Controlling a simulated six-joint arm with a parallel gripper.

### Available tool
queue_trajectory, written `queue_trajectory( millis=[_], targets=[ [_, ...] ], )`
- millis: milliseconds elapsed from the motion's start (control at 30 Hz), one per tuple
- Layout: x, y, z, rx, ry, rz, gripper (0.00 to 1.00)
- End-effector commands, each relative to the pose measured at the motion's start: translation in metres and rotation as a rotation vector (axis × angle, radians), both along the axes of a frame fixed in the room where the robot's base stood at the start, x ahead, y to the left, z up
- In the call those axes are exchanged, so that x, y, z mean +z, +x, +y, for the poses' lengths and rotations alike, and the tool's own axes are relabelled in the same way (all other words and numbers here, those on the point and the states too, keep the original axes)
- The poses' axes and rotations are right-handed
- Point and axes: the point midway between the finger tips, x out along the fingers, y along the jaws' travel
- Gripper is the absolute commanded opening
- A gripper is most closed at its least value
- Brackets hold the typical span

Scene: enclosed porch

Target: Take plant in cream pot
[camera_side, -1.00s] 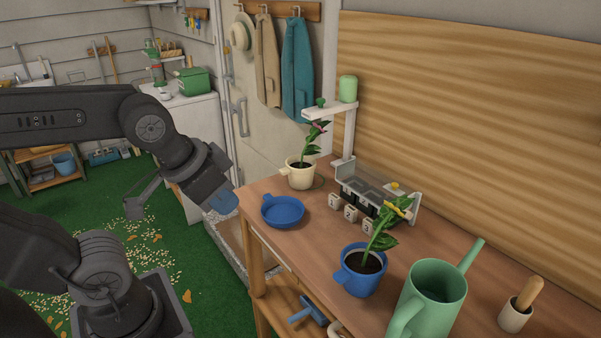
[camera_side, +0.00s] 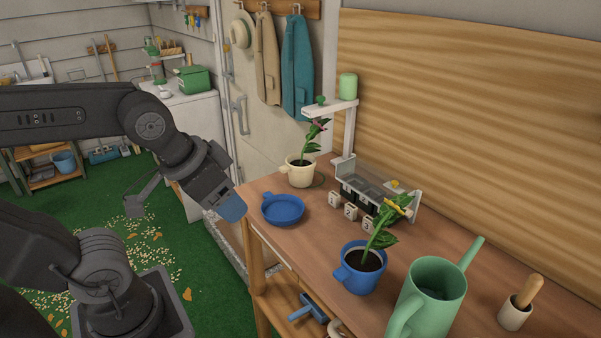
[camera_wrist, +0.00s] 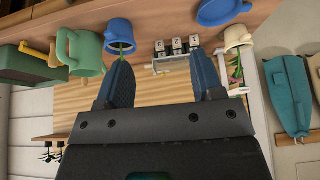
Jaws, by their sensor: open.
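The cream pot (camera_side: 299,176) holds a leafy green plant (camera_side: 310,148) with a dark pinkish top. It stands upright at the far end of the bench, under the arm of a white stand. In the wrist view, which looks upside down, the cream pot (camera_wrist: 237,38) is at the upper right. My gripper (camera_side: 230,208) is off the bench's left edge, left of the blue saucer and apart from the cream pot. In the wrist view its two blue fingers (camera_wrist: 163,82) are spread with nothing between them.
A blue saucer (camera_side: 283,209) lies in front of the cream pot. A blue pot (camera_side: 357,274) with a plant, a green watering can (camera_side: 428,300) and numbered blocks (camera_side: 350,212) stand nearer. The white stand (camera_side: 349,130) rises beside the cream pot. Bare bench lies between saucer and blue pot.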

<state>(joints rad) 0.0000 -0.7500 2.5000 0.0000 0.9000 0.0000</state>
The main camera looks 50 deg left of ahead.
Motion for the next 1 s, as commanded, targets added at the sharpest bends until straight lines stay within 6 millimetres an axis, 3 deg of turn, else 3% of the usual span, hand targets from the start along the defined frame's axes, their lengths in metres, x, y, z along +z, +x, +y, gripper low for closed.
queue_trajectory(
  millis=[400, 667, 833, 1000],
  targets=[
    [0.000, 0.000, 0.000, 0.000, 0.000, 0.000, 1.00],
    [0.002, 0.004, 0.002, 0.001, 0.000, 0.003, 1.00],
    [0.010, 0.041, 0.017, 0.003, 0.005, 0.032, 1.00],
    [0.013, 0.107, 0.059, -0.001, 0.007, 0.068, 1.00]
  ],
)
